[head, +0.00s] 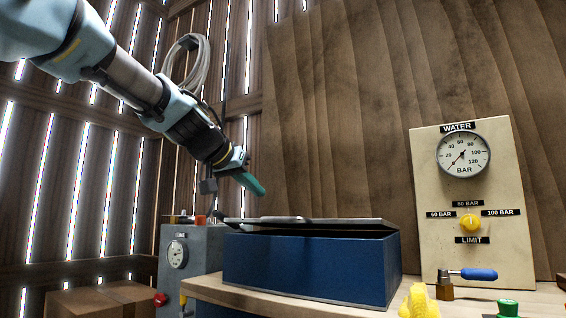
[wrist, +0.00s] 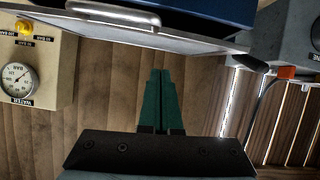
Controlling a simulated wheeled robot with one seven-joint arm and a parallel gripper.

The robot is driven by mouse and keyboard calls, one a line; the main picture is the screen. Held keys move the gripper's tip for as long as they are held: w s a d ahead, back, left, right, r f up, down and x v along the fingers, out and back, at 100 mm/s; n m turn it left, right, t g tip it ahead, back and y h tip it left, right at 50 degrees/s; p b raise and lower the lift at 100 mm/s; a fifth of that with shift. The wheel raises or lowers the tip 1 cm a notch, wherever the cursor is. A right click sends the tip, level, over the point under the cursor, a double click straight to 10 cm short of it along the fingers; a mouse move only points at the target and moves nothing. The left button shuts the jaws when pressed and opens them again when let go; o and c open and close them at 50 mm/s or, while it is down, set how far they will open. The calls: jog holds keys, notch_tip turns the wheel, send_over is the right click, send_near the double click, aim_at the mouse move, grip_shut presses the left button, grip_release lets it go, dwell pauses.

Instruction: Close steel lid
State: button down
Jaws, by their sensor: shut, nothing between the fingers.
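The steel lid (head: 330,223) lies over the blue box (head: 305,268) on the wooden bench. It looks almost flat, with a dark gap between it and the box rim. In the wrist view, which is upside down, the lid (wrist: 190,40) crosses the top with its metal handle (wrist: 115,14), and part of the blue box (wrist: 215,8) shows beyond it. My gripper (head: 260,190) is above and just behind the lid's left part, apart from it. Its green fingers (wrist: 161,75) are together and hold nothing.
A grey unit with a gauge (head: 177,254) stands left of the box. On the right is a panel with a water gauge (head: 463,156) and yellow knob (head: 470,222). A blue-handled valve (head: 478,274) and a yellow knob (head: 419,302) are near the box's right side.

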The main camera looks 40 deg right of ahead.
jog(key=s+a+r+m+g+y+p, duration=0.1)
jog(key=s+r+y+p, duration=0.55)
jog(key=p, duration=2.45)
jog(key=shift+h, duration=0.45)
jog(key=d+f, duration=0.1)
jog(key=f, duration=0.2)
jog(key=d+f+p, duration=0.1)
jog(key=f, duration=0.2)
jog(key=d+f+p, duration=0.1)
jog(key=f, duration=0.1)
jog(key=shift+s+d+f, duration=0.1)
jog(key=shift+d+f, duration=0.25)
jog(key=shift+f, duration=0.05)
jog(key=shift+s+a+f, duration=0.15)
jog(key=shift+a+f, duration=0.1)
jog(key=shift+f, duration=0.25)
